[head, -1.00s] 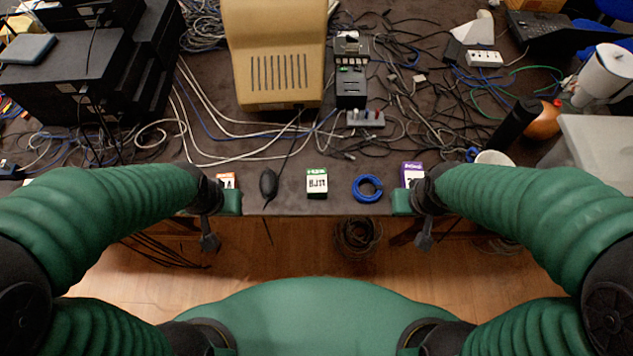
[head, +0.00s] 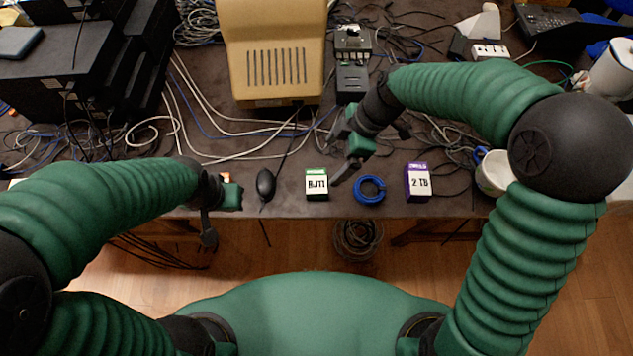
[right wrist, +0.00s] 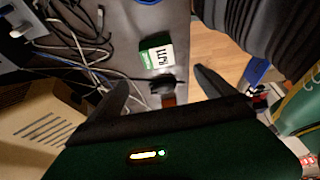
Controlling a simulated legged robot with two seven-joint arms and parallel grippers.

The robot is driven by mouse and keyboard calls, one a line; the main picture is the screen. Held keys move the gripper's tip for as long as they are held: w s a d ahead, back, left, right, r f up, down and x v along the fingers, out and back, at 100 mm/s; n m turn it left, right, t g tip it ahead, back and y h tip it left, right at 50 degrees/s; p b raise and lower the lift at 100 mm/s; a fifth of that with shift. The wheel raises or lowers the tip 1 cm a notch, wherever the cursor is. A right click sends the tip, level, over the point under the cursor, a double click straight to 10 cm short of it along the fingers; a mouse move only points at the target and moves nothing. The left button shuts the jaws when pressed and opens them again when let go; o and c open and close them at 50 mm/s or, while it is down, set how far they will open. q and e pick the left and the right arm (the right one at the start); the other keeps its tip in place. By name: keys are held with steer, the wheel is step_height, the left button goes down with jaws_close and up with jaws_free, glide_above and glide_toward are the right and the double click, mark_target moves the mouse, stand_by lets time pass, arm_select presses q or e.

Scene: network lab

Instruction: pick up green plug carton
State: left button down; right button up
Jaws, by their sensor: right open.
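The green plug carton (head: 316,184), a small white box with a green top and black lettering, stands near the table's front edge. It also shows between and beyond the fingers in the right wrist view (right wrist: 157,54). My right gripper (head: 337,152) is open and empty, above the table just behind and to the right of the carton, not seen touching it. My left gripper (head: 214,208) is at the front edge, left of the carton; its fingers are not clear enough to read.
A blue cable coil (head: 369,190) lies right of the carton, then a purple-and-white carton (head: 417,182) and a white mug (head: 491,174). A black bulb-shaped object (head: 265,184) lies left. An orange carton (head: 226,177) is partly hidden by my left gripper. Cables and a beige monitor (head: 275,55) stand behind.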

mark_target(316, 180)
steer(key=x, duration=0.8)
steer(key=shift+w+f+b, duration=0.2)
steer(key=shift+f+b, duration=0.1)
steer(key=x, duration=0.5)
steer(key=shift+f, duration=0.45)
steer(key=shift+r, duration=0.1)
steer(key=c, duration=1.5)
